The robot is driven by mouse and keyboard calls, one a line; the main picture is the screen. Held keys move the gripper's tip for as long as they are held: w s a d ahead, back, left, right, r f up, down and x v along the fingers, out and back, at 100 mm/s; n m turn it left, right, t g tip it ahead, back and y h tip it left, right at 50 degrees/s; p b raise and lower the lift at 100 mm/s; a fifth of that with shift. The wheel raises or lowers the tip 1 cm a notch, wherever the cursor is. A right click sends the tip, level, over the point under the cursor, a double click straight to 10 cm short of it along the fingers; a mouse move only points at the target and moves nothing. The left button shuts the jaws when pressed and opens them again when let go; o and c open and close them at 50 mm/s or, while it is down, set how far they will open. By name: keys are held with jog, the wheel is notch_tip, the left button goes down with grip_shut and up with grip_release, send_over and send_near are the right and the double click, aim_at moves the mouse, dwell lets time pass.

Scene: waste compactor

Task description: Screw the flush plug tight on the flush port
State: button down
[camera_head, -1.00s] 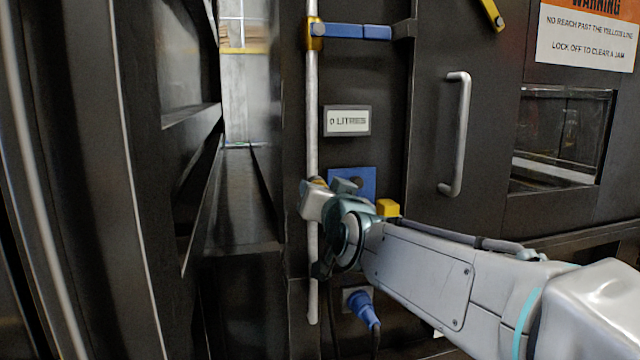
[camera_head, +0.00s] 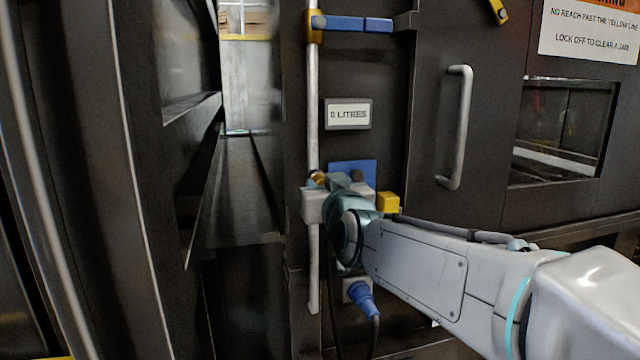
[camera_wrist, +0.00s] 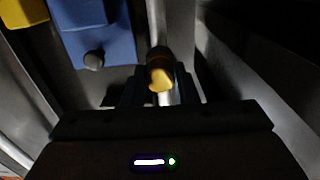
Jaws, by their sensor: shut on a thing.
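A yellow, brass-looking piece, which I take to be the flush plug (camera_wrist: 160,77), sits between the fingers of my gripper (camera_wrist: 160,92) in the wrist view. My gripper is shut on it. In the head view, the plug (camera_head: 318,178) shows as a small yellow spot at the vertical grey pipe, above my gripper (camera_head: 322,190). The fingertips are mostly hidden there by the gripper body and wrist. The plug lines up with the pipe in the wrist view. The flush port is not clearly visible, and I cannot tell how far the plug is seated.
A blue plate (camera_head: 352,168) with a dark knob (camera_wrist: 93,60) is beside my gripper. A yellow block (camera_head: 388,202) is close right of my wrist. A blue cable connector (camera_head: 362,298) is below. The pipe (camera_head: 313,110), blue bar (camera_head: 350,24) and door handle (camera_head: 458,125) stand out.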

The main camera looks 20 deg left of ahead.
jog(key=shift+m+b, duration=1.85)
jog(key=shift+m, duration=0.65)
jog(key=shift+r+m+b, duration=0.1)
jog(key=shift+m+b, duration=0.95)
jog(key=shift+m, duration=1.55)
